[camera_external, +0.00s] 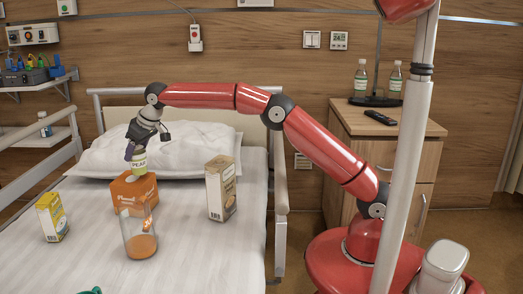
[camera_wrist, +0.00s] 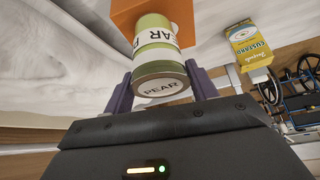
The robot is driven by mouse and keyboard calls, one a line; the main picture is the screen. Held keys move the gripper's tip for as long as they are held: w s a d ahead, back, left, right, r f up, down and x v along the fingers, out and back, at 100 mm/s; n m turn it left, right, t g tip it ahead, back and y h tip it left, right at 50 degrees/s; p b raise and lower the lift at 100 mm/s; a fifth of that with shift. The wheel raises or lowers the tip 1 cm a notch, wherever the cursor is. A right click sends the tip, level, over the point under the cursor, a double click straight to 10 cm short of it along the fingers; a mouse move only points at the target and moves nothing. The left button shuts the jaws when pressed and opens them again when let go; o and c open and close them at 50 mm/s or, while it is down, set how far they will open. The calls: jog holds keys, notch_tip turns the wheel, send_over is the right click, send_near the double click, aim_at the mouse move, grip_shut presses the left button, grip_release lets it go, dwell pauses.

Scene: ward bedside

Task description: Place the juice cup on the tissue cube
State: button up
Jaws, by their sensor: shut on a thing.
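The juice cup (camera_external: 139,164) is a small green and white cup labelled PEAR. My gripper (camera_external: 134,150) is shut on it, with the purple fingers on either side. The cup is over the orange tissue cube (camera_external: 122,197) on the bed, near its top; I cannot tell whether they touch. A small white patch shows on the cube's top beside the cup. In the wrist view the cup's PEAR lid (camera_wrist: 160,88) faces the camera between the fingers, and the tissue cube (camera_wrist: 140,14) shows partly behind it.
A clear glass with orange liquid (camera_external: 141,245) stands just in front of the cube. A yellow custard box (camera_external: 52,217) is at the left and a tall carton (camera_external: 221,190) at the right. A pillow (camera_external: 170,152) lies behind. Bed rails (camera_external: 280,200) flank the bed.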

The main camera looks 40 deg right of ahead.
jog(key=shift+f, duration=0.85)
jog(key=shift+f, duration=0.15)
jog(key=o, duration=1.1)
